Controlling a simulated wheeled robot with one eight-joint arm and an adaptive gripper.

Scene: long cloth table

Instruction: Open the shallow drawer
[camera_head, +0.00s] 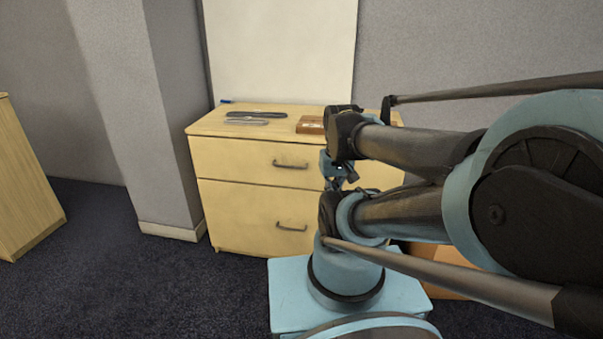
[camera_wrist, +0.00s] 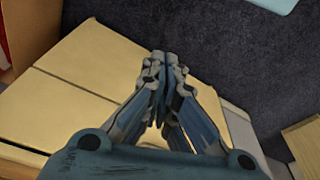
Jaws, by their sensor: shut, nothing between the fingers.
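The wooden drawer cabinet (camera_head: 200,225) stands against the wall. No handle shows there. My arm hides the cabinet's right part.
Dark flat items (camera_head: 256,114) and a brown box (camera_head: 310,125) lie on the cabinet top. A grey pillar (camera_head: 155,100) stands to the left. Another wooden cabinet (camera_head: 25,180) is at the far left. Carpet (camera_head: 110,260) is clear between them. An orange-brown box (camera_head: 450,257) sits low at right.

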